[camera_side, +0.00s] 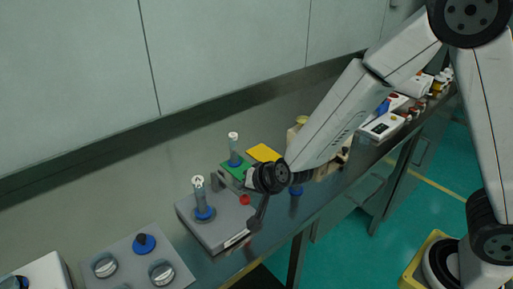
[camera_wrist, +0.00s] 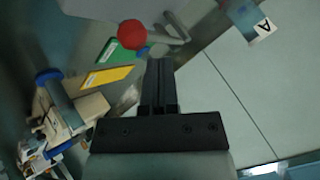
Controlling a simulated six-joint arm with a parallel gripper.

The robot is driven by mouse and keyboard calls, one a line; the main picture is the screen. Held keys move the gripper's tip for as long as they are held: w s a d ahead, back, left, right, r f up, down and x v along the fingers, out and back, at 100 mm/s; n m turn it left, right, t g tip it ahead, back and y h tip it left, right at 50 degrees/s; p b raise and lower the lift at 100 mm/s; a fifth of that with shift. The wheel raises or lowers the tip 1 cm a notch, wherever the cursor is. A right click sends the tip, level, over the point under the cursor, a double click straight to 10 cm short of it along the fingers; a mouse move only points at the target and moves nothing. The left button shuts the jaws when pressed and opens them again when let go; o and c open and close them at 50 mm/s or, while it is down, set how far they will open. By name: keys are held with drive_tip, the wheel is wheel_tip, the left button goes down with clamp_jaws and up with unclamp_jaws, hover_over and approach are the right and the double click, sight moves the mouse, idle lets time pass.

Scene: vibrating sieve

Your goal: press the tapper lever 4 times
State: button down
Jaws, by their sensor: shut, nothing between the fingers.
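The tapper lever appears to be the part with the red ball knob (camera_side: 244,199) on the grey box (camera_side: 215,232) in the side view. The red knob (camera_wrist: 132,34) also shows near the top of the wrist view, with a grey bent rod (camera_wrist: 177,27) to its right. My gripper (camera_side: 256,224) points down at the right side of the box, just right of the knob. In the wrist view my gripper's fingers (camera_wrist: 159,64) are together and empty, with the knob beyond and left of the tips. A gap or contact with the box cannot be told.
A post with a blue collar (camera_side: 202,200) stands on the box. Behind it are a green block (camera_side: 236,172) and a yellow plate (camera_side: 263,153). A panel with knobs (camera_side: 140,262) lies at the front left. Several devices (camera_side: 385,124) stand at the right. The rear bench is clear.

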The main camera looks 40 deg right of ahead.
sight(245, 196)
drive_tip(key=shift+f, duration=0.15)
drive_tip(key=shift+f, duration=0.25)
drive_tip(key=shift+f, duration=1.3)
idle(2.7)
drive_tip(key=shift+r, duration=1.7)
drive_tip(key=shift+r, duration=2.5)
